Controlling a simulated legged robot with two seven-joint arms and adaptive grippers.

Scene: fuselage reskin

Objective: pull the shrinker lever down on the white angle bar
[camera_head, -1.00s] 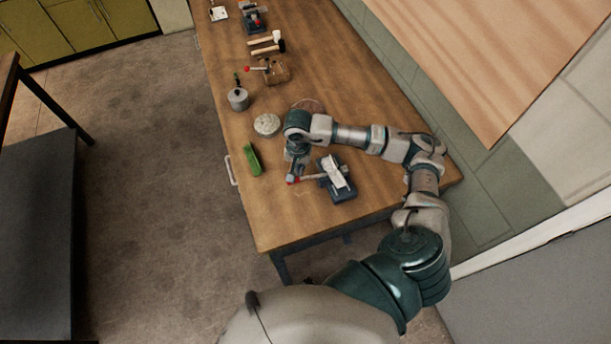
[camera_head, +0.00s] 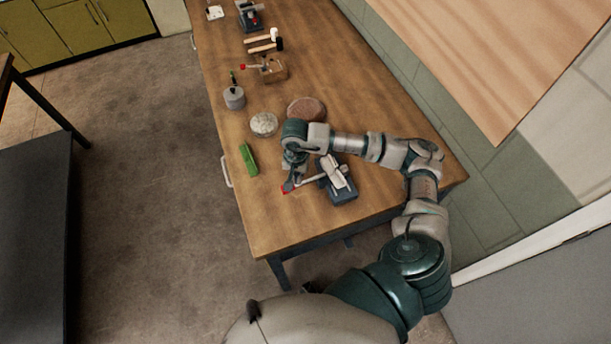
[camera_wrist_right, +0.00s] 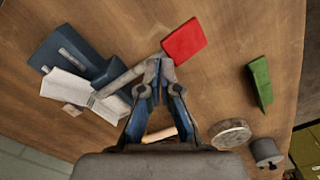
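The shrinker (camera_head: 342,197) is a dark blue-grey block near the table's front end, also in the wrist view (camera_wrist_right: 97,66). The white angle bar (camera_head: 334,170) lies at its jaws and shows in the wrist view (camera_wrist_right: 78,93). The grey shrinker lever (camera_head: 312,181) sticks out leftward to a flat red end (camera_wrist_right: 184,40). My right gripper (camera_head: 289,185) is at the lever beside the red end. In the wrist view its fingertips (camera_wrist_right: 160,72) are together and cover part of the lever; contact is hard to judge. My left gripper is out of view.
A green block (camera_head: 249,160), a pale round disc (camera_head: 264,124), a brown round disc (camera_head: 306,109) and a grey canister (camera_head: 234,98) stand on the wooden table (camera_head: 275,220). Mallets (camera_head: 266,45) and another shrinker-like tool lie farther back. The table's left front is clear.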

